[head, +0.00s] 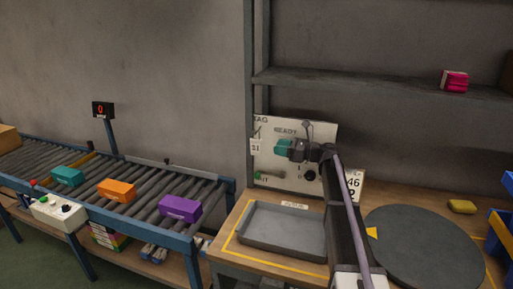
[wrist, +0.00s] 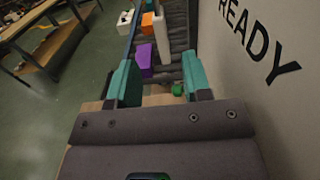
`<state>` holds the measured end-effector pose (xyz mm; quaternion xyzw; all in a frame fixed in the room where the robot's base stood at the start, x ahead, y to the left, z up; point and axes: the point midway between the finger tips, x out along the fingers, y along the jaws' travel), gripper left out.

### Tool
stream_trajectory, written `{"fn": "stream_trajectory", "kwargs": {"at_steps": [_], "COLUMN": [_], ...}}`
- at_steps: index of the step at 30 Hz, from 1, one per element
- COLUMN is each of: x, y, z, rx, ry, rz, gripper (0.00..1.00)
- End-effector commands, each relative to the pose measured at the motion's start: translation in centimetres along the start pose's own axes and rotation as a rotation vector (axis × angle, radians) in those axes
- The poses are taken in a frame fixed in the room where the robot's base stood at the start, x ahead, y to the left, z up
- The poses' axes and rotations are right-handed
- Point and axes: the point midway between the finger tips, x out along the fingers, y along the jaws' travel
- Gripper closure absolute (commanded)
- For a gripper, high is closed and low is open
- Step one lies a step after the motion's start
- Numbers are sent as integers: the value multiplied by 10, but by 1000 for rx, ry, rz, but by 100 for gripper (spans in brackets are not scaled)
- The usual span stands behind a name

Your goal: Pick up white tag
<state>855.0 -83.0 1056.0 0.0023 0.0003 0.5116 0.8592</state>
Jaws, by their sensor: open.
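My gripper (head: 283,149) is in front of the upright white board (head: 325,131), with its teal fingers pointing left. In the wrist view my gripper (wrist: 158,82) is open, with a gap between its two teal fingers and nothing held. A small white piece with dark marks (head: 256,146) is at the board's left edge, under the word TAG, left of my gripper and apart from it. I cannot tell whether it is a loose tag or part of the board. A white card reading 46 (head: 356,184) stands right of my arm, which partly hides it.
A grey tray (head: 285,243) and a dark round disc (head: 422,245) lie on the wooden bench, with a yellow block (head: 462,206) behind. A roller conveyor (head: 147,194) at left carries teal, orange and purple boxes (head: 180,208). A shelf (head: 370,82) runs above.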

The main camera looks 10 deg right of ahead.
Motion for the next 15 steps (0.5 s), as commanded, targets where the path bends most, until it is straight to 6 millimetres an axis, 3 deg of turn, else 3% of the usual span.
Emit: {"fn": "stream_trajectory", "kwargs": {"at_steps": [6, 11, 15], "x": [42, 48, 67], "y": [0, 0, -1], "z": [0, 0, 0], "rx": [-2, -3, -3], "ry": [1, 1, 1], "rz": [2, 1, 2], "gripper": [55, 55, 55]}}
